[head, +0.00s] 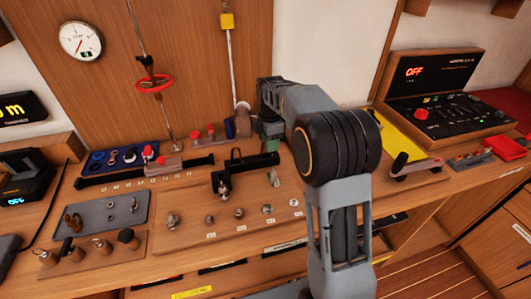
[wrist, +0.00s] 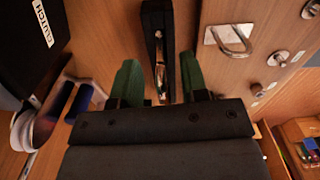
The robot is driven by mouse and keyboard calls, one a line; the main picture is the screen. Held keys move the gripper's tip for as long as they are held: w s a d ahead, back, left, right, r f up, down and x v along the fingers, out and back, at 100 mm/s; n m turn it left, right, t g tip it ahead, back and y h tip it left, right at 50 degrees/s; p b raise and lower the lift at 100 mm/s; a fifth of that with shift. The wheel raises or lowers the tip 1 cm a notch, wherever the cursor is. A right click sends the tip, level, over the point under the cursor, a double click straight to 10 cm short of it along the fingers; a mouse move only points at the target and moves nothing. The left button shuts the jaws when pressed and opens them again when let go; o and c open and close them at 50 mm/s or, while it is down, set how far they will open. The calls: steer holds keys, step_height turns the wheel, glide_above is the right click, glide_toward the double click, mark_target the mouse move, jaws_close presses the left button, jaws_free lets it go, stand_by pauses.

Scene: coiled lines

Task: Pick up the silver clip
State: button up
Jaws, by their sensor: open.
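My gripper (wrist: 160,80) is open, with one green finger on each side of a narrow black holder. A slim silver piece (wrist: 160,66) shows inside that holder, between the fingers and apart from both; it looks like the silver clip, but I cannot be sure. In the head view my gripper (head: 268,132) points down over the back of the wooden bench, partly hidden by my arm. I cannot pick out the clip there. A silver shackle (wrist: 231,48) on a metal plate lies to the right of the fingers in the wrist view.
A black rail (head: 247,164) with an upright lever stands close to my gripper. A blue cylinder (wrist: 80,103) and a black box marked CLUTCH (wrist: 25,45) are at left in the wrist view. A grey tray (head: 115,208) holds small metal parts. Several metal knobs line the bench front.

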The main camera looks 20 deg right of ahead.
jaws_close()
steer(key=shift+r, duration=0.15)
stand_by(0.4)
